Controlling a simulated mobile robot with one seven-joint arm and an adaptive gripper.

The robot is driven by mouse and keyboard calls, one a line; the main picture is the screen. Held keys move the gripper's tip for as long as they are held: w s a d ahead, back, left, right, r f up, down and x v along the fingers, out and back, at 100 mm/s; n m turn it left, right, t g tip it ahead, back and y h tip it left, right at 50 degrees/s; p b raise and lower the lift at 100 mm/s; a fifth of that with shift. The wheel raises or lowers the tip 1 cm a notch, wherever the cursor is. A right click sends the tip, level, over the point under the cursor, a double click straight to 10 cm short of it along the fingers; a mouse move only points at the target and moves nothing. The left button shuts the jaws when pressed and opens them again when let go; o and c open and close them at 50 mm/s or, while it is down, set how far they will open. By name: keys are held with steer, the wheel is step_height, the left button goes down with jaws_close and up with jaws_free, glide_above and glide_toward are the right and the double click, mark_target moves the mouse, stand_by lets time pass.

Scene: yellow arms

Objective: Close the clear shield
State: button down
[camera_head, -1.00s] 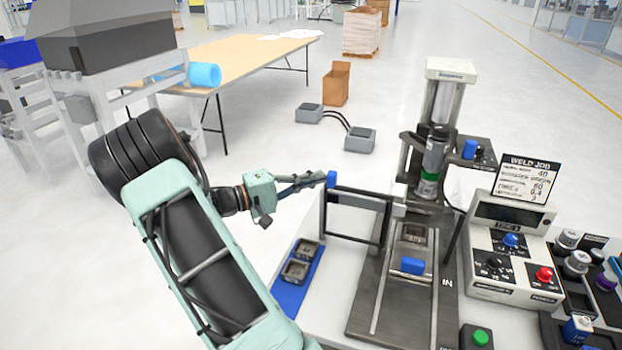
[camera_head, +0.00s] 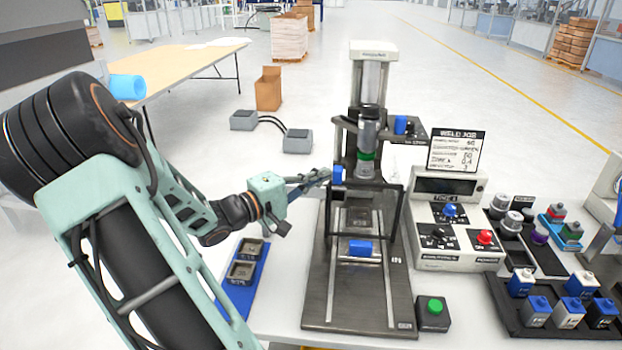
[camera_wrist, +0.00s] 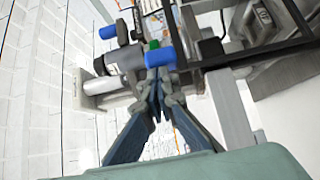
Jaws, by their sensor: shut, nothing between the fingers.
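The clear shield is a see-through panel in a black frame (camera_head: 398,222). In the head view it stands upright across the front of the press, below the weld head (camera_head: 367,140). A blue knob (camera_head: 337,175) sits at its upper left corner. My gripper (camera_head: 324,176) is shut and empty, with its tips at the left side of this knob. In the wrist view the shut fingertips (camera_wrist: 158,82) are right against or just short of the blue knob (camera_wrist: 159,57); I cannot tell if they touch. I cannot tell whether the shield is fully seated.
The dark press base (camera_head: 345,300) carries a fixture with a blue block (camera_head: 360,248). A blue tray (camera_head: 238,297) with parts lies to the left. The control box (camera_head: 450,258), sign (camera_head: 456,150) and green button (camera_head: 434,306) stand to the right.

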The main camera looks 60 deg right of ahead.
steer(key=shift+s+d+r, duration=0.1)
steer(key=shift+s, duration=0.2)
steer(key=w+a+b, duration=0.1)
steer(key=w+a, duration=0.6)
steer(key=a, duration=0.4)
steer(key=shift+a, duration=0.3)
steer(key=shift+w, duration=0.1)
